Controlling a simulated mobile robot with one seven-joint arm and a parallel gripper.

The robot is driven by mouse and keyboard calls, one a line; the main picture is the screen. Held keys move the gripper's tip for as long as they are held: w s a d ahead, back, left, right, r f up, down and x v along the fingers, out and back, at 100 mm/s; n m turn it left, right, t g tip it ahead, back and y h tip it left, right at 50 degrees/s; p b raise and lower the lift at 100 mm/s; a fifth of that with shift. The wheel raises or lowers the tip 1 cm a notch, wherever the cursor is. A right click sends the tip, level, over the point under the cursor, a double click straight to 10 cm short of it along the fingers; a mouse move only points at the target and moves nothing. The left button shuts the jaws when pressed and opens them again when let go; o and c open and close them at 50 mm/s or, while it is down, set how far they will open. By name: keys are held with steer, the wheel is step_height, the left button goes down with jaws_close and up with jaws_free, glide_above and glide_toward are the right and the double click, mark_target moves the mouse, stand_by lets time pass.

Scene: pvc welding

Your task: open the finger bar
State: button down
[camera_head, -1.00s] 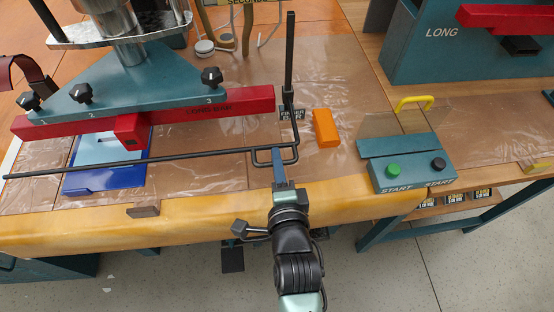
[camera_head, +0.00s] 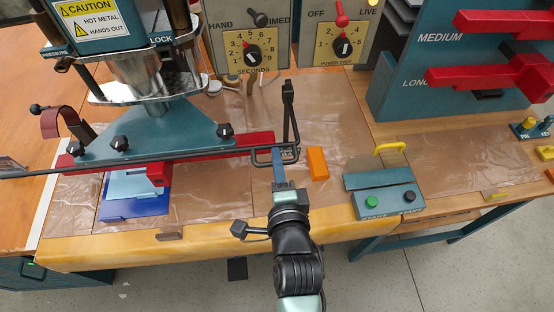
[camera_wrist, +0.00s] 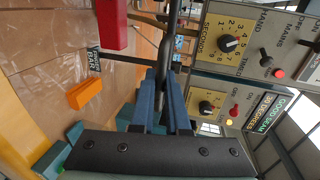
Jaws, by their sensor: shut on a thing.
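The finger bar (camera_head: 120,166) is a long thin black rod across the front of the press. Its right end has a small rectangular loop and a black side arm (camera_head: 290,115) running back. My gripper (camera_head: 279,168) is shut on the loop at the bar's right end. In the wrist view my blue fingers (camera_wrist: 162,100) close around the black finger bar (camera_wrist: 170,45). The bar crosses in front of the red long bar (camera_head: 215,148) in the head view. The label under the side arm is partly hidden.
The teal press head (camera_head: 150,135) stands at the left, with a blue block (camera_head: 135,207) below it. An orange block (camera_head: 318,163) and the teal start box (camera_head: 385,195) lie right of my gripper. Dial panels (camera_head: 250,45) stand behind. Clear film covers the table.

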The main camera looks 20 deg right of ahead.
steer(key=shift+r, duration=0.15)
steer(key=c, duration=0.9)
jaws_free()
steer(key=shift+b+v, duration=0.95)
steer(key=shift+v, duration=5.55)
